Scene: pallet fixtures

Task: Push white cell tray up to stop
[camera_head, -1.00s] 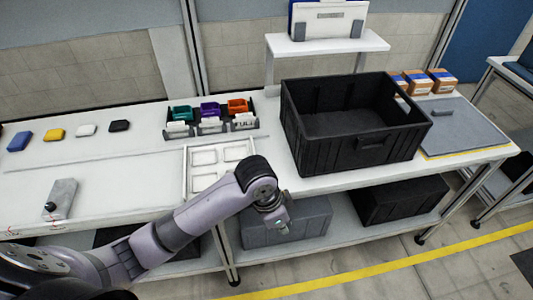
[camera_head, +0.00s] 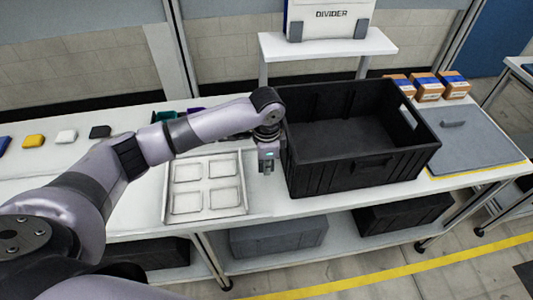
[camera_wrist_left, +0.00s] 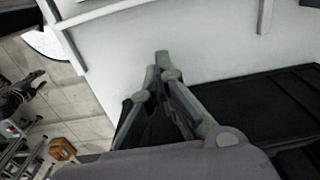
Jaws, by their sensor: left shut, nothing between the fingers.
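The white cell tray (camera_head: 206,187), with four-sided shallow pockets, lies flat on the white bench near its front edge. My left gripper (camera_head: 266,170) is shut and empty, pointing down just right of the tray, between it and the black crate. A gap shows between the gripper and the tray. In the left wrist view, the closed fingertips (camera_wrist_left: 163,60) are over the white bench surface. I cannot make out a stop clearly; my left arm covers part of the bench behind the tray. My right gripper is not in view.
A large black crate (camera_head: 360,165) stands close to the gripper's right. A grey lid (camera_head: 470,140) and cardboard boxes (camera_head: 427,88) are farther right. A divider shelf (camera_head: 325,46) rises behind the crate.

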